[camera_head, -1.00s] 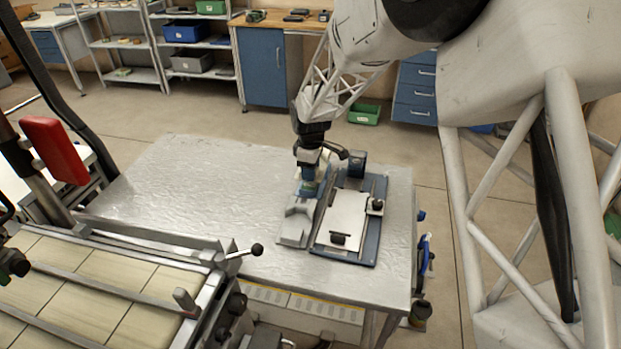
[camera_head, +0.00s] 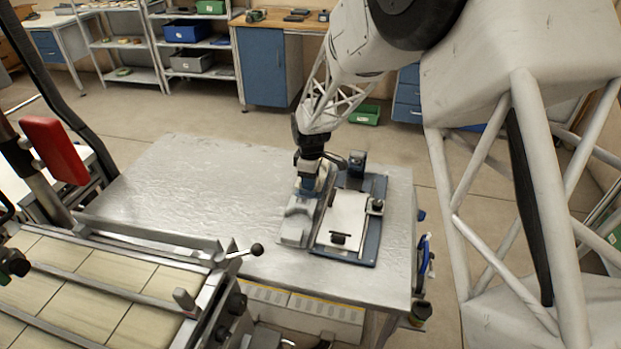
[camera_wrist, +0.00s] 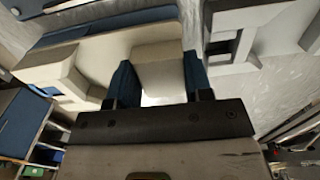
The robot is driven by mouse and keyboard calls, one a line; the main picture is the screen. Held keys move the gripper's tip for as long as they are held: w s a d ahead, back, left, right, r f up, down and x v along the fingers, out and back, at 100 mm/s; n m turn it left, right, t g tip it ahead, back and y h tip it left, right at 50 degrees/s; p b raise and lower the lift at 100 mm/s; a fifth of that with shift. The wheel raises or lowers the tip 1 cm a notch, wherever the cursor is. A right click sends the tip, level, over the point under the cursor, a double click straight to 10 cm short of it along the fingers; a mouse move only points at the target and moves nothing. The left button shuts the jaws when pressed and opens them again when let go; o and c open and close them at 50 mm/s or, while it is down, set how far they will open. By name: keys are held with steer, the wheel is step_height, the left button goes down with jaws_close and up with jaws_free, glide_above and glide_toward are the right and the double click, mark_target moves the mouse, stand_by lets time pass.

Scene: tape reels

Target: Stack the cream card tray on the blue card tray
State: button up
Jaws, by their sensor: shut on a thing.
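My gripper (camera_wrist: 160,82) is shut on a pale cream block between its two blue fingers. The block looks like part of the cream card tray (camera_wrist: 62,72), whose stepped cream body spreads left of the fingers in the wrist view. In the head view my gripper (camera_head: 309,187) is low over the right half of the metal table, and the held tray is mostly hidden behind it. A blue surface (camera_wrist: 105,22) shows beyond the cream tray in the wrist view. I cannot tell whether it is the blue card tray or whether the two touch.
A blue base (camera_head: 368,244) with a pale plate (camera_head: 344,215) and dark clamps sits just right of my gripper. A grey device (camera_head: 293,232) stands close in front of it. The metal table (camera_head: 200,185) is clear to the left.

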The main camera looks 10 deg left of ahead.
steer(key=shift+f, duration=0.1)
steer(key=o, duration=1)
steer(key=shift+r, duration=0.2)
step_height(320, 180, up, 12)
steer(key=shift+f, duration=0.1)
stand_by(0.6)
steer(key=shift+d, duration=0.1)
